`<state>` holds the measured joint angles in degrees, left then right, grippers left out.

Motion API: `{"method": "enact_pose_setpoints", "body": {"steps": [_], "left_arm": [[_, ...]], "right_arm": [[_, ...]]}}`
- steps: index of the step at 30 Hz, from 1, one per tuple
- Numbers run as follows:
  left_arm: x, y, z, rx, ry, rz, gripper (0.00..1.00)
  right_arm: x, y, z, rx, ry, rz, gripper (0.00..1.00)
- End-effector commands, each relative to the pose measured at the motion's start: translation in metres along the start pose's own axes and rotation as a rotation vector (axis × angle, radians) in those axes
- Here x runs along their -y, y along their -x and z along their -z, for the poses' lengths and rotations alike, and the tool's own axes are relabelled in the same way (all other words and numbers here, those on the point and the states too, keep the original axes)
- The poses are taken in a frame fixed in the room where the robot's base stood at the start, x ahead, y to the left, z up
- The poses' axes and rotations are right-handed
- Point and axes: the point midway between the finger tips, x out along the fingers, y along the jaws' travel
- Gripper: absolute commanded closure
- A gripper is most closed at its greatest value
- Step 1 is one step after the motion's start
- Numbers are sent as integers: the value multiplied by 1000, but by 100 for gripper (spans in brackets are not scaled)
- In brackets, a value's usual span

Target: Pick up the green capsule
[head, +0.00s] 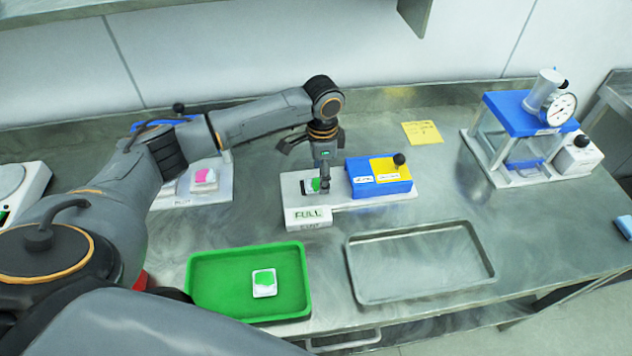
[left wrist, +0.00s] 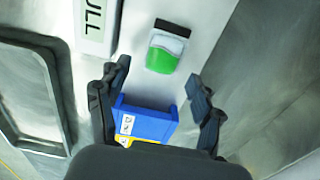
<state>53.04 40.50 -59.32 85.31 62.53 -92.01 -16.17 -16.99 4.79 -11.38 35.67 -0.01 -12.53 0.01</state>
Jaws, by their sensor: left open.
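A green and white capsule (head: 313,185) lies on a pale platform (head: 437,190) near the "FULL" label, partly hidden by my gripper in the head view. In the left wrist view the capsule (left wrist: 163,52) shows its green side toward me, with a dark strip at its far edge. My left gripper (head: 318,163) is above the platform, close to the capsule. In the left wrist view its open fingers (left wrist: 158,70) are spread on either side, with the capsule ahead between and beyond the tips. Nothing is in the jaws. My right gripper is not in view.
A blue and yellow block (head: 378,177) with a black knob stands beside the capsule. A green tray (head: 205,295) holds another green and white capsule (head: 264,283). An empty metal tray (head: 420,262) is to its right. A blue press with a gauge (head: 525,114) stands farther right.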

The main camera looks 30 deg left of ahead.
Motion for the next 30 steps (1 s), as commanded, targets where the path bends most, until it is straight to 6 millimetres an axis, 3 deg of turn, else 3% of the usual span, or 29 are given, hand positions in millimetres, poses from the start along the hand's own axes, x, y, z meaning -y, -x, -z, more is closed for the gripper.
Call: {"method": "enact_pose_setpoints", "body": {"steps": [6,13,20,30], "left_arm": [[0,-23,-1,1,0,1,34],[0,-25,0,-1,-1,2,34],[0,-24,0,-1,-1,2,79],[1,-24,0,-1,0,2,83]], "right_arm": [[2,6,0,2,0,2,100],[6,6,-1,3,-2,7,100],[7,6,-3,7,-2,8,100],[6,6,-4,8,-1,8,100]]}}
